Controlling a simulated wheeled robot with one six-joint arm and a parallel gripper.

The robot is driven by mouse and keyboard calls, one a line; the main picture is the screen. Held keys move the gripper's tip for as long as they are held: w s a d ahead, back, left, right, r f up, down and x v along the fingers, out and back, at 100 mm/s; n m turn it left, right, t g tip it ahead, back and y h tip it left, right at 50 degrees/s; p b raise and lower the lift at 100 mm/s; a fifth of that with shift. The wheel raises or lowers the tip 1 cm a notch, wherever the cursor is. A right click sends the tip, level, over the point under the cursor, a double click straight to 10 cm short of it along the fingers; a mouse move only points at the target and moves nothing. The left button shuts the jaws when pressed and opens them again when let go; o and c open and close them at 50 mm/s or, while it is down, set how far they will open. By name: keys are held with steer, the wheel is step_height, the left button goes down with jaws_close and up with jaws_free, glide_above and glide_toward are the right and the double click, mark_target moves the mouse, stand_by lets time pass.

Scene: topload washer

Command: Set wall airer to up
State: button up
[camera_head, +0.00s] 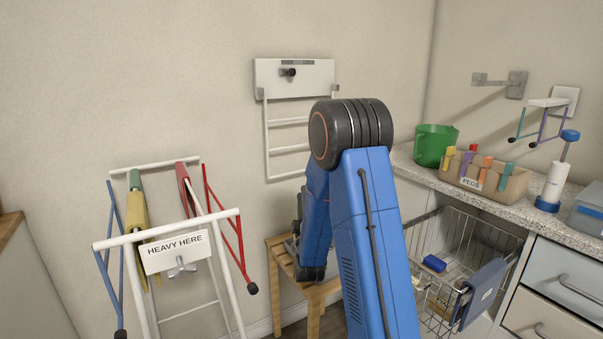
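The wall airer (294,78) is a white panel on the back wall, with small print along its top edge and a black knob (288,72) near its upper middle. Its white rung frame (266,140) hangs down below the panel from grey side brackets, close to the wall. My blue arm hides the frame's lower right part. My gripper (292,243) is low behind my arm, below the airer and over a wooden stool. Only some dark grey parts of it show, and its fingers cannot be made out.
A white standing airer (174,252) marked "HEAVY HERE" stands at the left with coloured arms. The wooden stool (278,262) is under my gripper. At right, a counter (560,228) holds a green bucket (434,146) and a peg box (490,187); a wire basket (465,240) is below.

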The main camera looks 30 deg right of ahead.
mark_target(301, 171)
steer(key=shift+h, duration=0.3)
steer(key=x, duration=1.1)
steer(key=shift+w+d+r, duration=0.2)
steer(key=shift+w, duration=0.1)
jaws_close()
